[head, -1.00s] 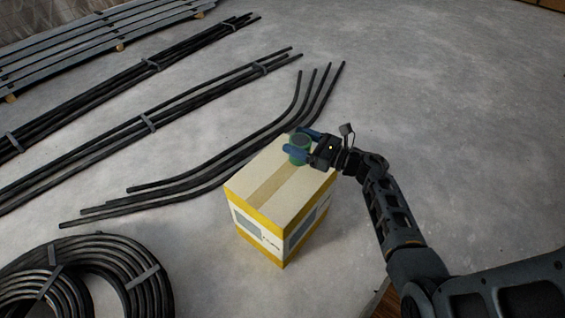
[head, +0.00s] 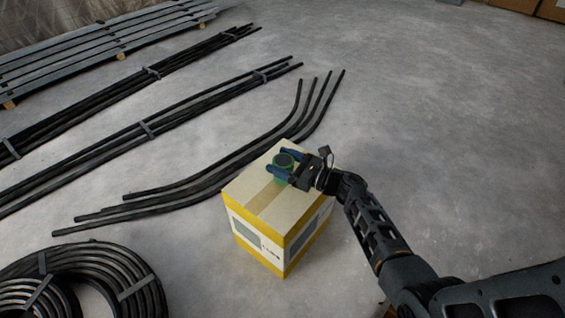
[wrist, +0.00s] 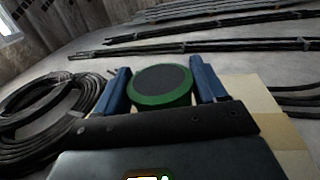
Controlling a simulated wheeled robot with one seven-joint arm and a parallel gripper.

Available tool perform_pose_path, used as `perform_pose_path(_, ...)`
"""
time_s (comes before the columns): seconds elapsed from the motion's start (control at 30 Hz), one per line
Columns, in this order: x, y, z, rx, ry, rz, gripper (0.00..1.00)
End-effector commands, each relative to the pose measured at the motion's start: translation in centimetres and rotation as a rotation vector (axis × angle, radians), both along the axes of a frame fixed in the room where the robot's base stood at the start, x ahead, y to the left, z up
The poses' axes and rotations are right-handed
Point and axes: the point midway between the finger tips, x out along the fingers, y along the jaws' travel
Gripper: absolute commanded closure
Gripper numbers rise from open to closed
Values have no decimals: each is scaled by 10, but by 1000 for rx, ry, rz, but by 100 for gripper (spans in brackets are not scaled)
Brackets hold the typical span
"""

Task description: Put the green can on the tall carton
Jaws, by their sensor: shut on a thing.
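The tall carton (head: 258,208) stands on the floor in the middle of the head view, pale on top with yellow bands and a tape strip. The green can (head: 283,168) has a dark top and is upright over the carton's top. My gripper (head: 284,163) is shut on the can, with one blue finger on each side of it. In the wrist view the can (wrist: 160,92) sits between the two blue fingers (wrist: 161,88), and part of the carton's top (wrist: 262,98) shows to the right. I cannot tell whether the can's base touches the carton.
Black coiled hose (head: 95,270) lies at the lower left. Bundled dark pipes (head: 150,130) and bent rods (head: 230,165) lie behind and left of the carton. Grey planks (head: 110,40) are at the back left. The floor (head: 450,150) to the right is clear.

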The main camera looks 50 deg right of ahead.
Motion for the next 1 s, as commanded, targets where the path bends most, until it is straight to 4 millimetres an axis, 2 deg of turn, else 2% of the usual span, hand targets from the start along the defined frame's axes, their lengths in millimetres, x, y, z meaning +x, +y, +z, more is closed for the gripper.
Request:
perform_pose_path(0.13,0,0,-4,0,-1,1,67)
perform_pose_path(0.17,0,0,-3,0,0,0,26)
perform_pose_path(0.4,0,0,-3,0,0,0,4)
perform_pose_path(0.77,-1,0,3,0,0,0,4)
perform_pose_path(1.0,-44,-9,2,2,1,-4,4)
